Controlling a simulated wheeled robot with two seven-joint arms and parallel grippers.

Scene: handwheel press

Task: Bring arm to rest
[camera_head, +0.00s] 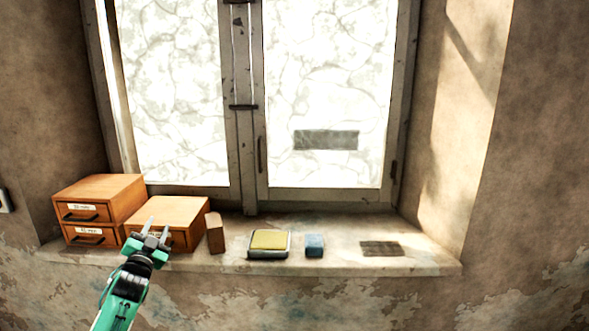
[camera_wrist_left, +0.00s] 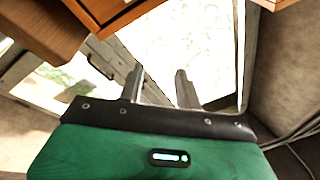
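My left gripper (camera_head: 156,228) is at the lower left of the head view, its green and black arm rising from the bottom edge. Its two grey fingers stand apart, with nothing between them. In the head view they overlap the front of the low wooden drawer box (camera_head: 178,211); I cannot tell if they touch it. In the left wrist view the open fingers (camera_wrist_left: 160,84) point towards a bright window pane, with wooden box parts at the top. My right gripper is not in view.
The window sill (camera_head: 345,263) holds a stacked drawer unit (camera_head: 98,207), a small brown block (camera_head: 215,233), a yellow-topped pad (camera_head: 269,241) and a blue block (camera_head: 314,245). A dark flat patch (camera_head: 381,248) lies at the right. The window (camera_head: 325,80) is behind.

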